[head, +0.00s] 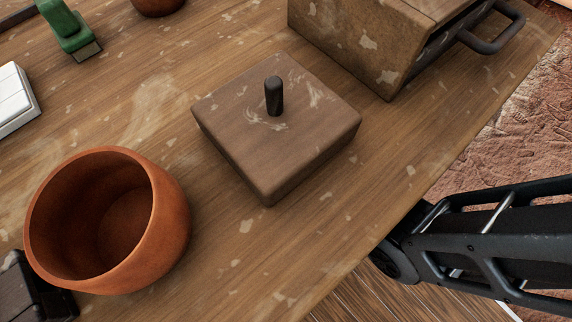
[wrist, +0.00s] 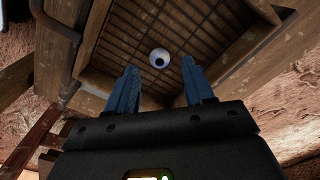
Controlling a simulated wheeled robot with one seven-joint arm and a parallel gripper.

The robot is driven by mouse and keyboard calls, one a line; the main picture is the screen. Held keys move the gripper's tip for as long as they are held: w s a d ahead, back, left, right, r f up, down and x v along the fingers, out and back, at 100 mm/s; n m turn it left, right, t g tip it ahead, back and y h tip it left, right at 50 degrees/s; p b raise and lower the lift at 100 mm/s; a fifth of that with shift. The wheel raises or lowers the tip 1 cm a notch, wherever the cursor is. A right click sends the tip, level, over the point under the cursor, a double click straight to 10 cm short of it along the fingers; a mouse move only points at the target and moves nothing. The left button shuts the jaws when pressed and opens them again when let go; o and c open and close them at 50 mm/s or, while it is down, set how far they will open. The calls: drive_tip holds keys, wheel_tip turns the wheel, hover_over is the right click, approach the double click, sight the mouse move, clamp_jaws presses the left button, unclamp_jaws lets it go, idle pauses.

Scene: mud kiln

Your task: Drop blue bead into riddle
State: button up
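In the wrist view, my gripper (wrist: 160,88) is open, with its two blue-grey fingers spread apart. A small round pale blue-white bead (wrist: 153,56) with a dark hole shows beyond the fingertips, in the gap between them, touching neither finger. Behind it is a wooden frame (wrist: 240,73) with a gridded bottom, which looks like the riddle. The bead appears over this grid; I cannot tell whether it rests on it or is in the air. In the head view neither bead, riddle nor gripper shows; only my arm is at the right.
On the table (head: 330,240) are a square wooden block with a dark peg (head: 250,140), an orange clay pot (head: 170,220), a wooden box with a dark handle (head: 350,40), a green object (head: 65,28) and a white block (head: 15,100). Dark bars (wrist: 57,30) border the frame's left side.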

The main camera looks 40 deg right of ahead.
drive_tip(key=shift+o, duration=0.2)
wheel_tip(320, 180, up, 8)
drive_tip(key=p, duration=0.3)
drive_tip(key=shift+f, duration=0.15)
idle(0.5)
